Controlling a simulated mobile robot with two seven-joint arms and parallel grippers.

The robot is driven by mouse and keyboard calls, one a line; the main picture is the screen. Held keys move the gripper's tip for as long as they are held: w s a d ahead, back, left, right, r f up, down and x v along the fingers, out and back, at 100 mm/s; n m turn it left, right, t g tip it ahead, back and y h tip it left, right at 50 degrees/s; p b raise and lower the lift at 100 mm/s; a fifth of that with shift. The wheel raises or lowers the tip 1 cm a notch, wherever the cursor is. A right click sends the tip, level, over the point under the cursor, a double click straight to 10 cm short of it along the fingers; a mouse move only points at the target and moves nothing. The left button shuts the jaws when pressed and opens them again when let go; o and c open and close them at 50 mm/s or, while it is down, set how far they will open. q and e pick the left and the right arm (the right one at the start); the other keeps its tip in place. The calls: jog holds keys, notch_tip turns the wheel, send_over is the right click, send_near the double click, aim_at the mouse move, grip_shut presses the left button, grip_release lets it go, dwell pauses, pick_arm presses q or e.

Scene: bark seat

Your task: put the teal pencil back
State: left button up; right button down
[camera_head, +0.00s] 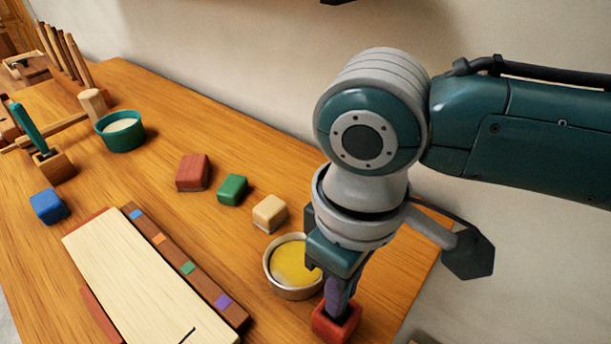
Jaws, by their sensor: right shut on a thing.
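A teal pencil-like stick (29,128) leans in a wooden block (53,167) at the left of the table. My right gripper (340,285) is at the lower right, pointing down. It is shut on a purple piece (337,293) that is mostly hidden by the fingers. The purple piece's lower end is at a red block (337,325) near the table's right edge; I cannot tell how deep it sits in it. My left gripper is not in view.
A bowl with yellow contents (294,262) stands just left of the right gripper. Red (193,171), green (232,189), cream (270,212) and blue (48,206) blocks lie about. A pale board (140,285) lies in front; a teal bowl (121,131) stands farther back.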

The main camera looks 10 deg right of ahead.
jog(key=shift+f, duration=0.3)
jog(key=c, duration=0.7)
grip_release()
jog(key=shift+c, duration=0.2)
jog(key=shift+r, duration=0.15)
notch_tip(320, 180, up, 10)
jog(key=shift+f+p, duration=0.1)
jog(key=shift+p, duration=0.5)
